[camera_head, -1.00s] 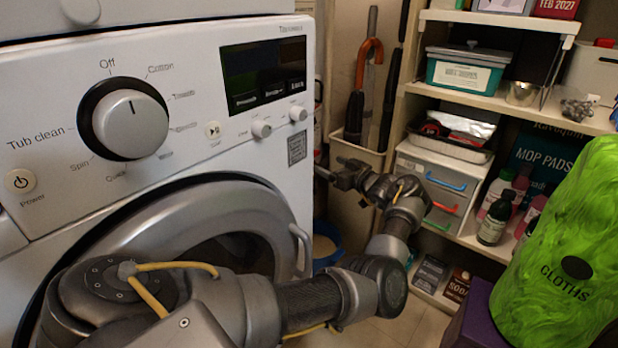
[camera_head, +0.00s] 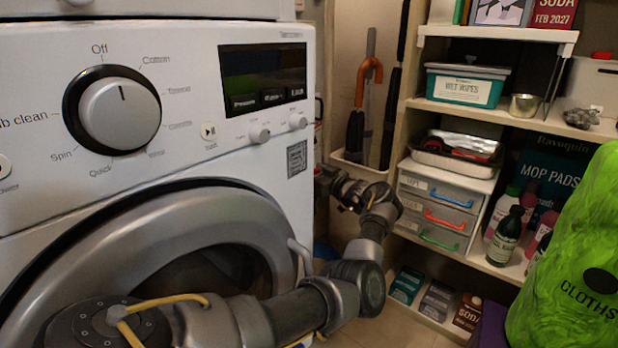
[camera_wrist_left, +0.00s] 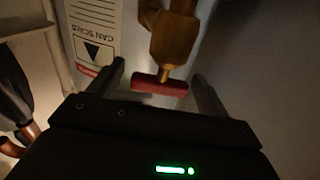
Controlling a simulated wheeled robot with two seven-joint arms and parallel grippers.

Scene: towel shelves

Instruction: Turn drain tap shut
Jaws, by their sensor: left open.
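The drain tap (camera_wrist_left: 175,38) shows in the left wrist view as a brass body with a short red handle (camera_wrist_left: 160,86) at its end. My left gripper (camera_wrist_left: 158,72) is open, with one finger on each side of the red handle and a gap to both. I cannot tell how deep the handle sits between them. In the head view my left arm reaches past the washing machine (camera_head: 258,165), and its gripper end is largely hidden by the machine's right edge. The tap is hidden there. My right gripper is not in view.
A white label (camera_wrist_left: 95,30) is beside the tap. Dark and copper-coloured objects (camera_wrist_left: 15,105) stand at the wrist view's left. Shelves with grey drawers (camera_head: 437,205) stand right of my arm. A bright green cloths bag (camera_head: 575,255) is at the front right.

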